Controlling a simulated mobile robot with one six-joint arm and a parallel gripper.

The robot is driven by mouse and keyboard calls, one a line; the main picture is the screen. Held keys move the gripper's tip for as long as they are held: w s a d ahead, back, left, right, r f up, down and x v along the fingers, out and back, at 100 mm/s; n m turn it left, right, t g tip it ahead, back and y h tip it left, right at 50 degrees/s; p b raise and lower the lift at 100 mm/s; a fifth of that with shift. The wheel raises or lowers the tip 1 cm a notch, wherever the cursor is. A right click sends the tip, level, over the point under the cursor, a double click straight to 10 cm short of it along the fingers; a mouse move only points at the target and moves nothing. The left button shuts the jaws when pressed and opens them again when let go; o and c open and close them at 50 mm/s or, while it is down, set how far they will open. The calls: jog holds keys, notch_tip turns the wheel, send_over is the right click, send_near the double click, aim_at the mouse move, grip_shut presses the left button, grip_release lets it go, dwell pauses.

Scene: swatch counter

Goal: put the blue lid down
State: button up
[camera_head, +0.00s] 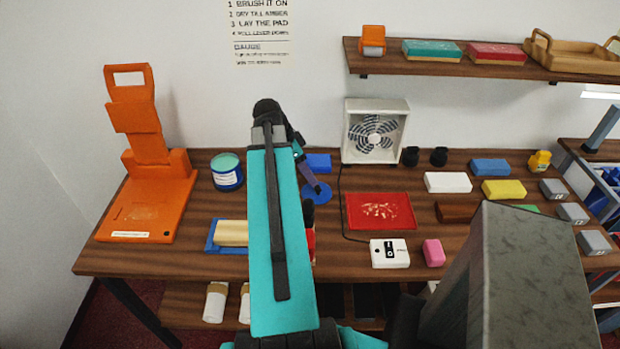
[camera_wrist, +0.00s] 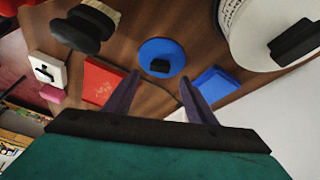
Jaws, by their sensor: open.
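The blue lid (camera_head: 318,198) is a round disc lying flat on the wooden counter, partly covered by my arm in the head view. The wrist view shows the blue lid (camera_wrist: 151,47) with a black block-shaped knob on top. My gripper (camera_wrist: 160,78) is open, its two purple fingers spread apart. In the wrist view the knob shows between and beyond the fingertips, with nothing held. In the head view my gripper (camera_head: 314,184) is just above the lid, partly hidden by my arm. I cannot tell whether a finger touches the knob.
A blue block (camera_head: 318,162) lies behind the lid. In the wrist view a pale round object (camera_wrist: 240,35) and a dark knobbed object (camera_wrist: 75,38) stand close by.

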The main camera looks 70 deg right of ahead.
jog(key=b+v, duration=0.1)
jog(key=v, duration=0.6)
jog(key=shift+r, duration=0.1)
dwell(0.9)
